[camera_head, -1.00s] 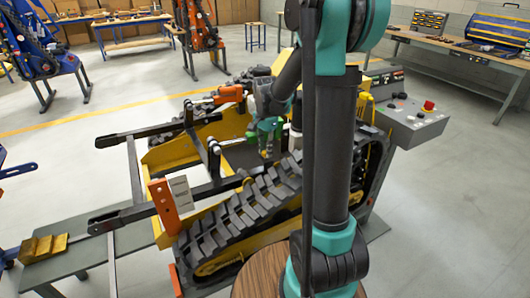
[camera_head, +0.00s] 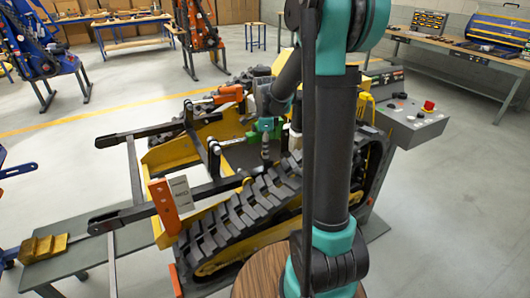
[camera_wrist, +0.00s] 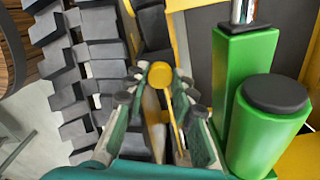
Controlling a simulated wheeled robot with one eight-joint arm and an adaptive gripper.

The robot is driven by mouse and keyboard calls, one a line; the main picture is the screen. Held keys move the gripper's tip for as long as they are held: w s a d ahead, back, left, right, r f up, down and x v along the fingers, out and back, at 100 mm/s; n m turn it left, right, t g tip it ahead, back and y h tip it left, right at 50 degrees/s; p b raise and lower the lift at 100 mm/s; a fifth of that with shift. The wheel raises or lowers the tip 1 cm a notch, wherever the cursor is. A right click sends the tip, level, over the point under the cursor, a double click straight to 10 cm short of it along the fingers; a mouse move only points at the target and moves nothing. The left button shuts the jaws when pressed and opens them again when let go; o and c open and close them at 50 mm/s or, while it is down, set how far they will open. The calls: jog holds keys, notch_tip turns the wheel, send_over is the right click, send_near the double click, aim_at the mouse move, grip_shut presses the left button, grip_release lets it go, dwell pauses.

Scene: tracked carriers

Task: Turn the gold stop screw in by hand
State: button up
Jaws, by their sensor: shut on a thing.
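The screw is too small to make out there. The screw's far end is hidden in the wrist view.
A green post (camera_wrist: 243,90) and a green cylinder with a dark cap (camera_wrist: 268,125) stand close right of my fingers. The black rubber track (camera_wrist: 85,75) lies close on the left. A control box (camera_head: 412,120) with a red button sits at the carrier's right end.

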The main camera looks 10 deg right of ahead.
jog(key=m, duration=0.4)
jog(key=m, duration=1)
jog(key=o, duration=0.9)
jog(key=shift+o, duration=0.2)
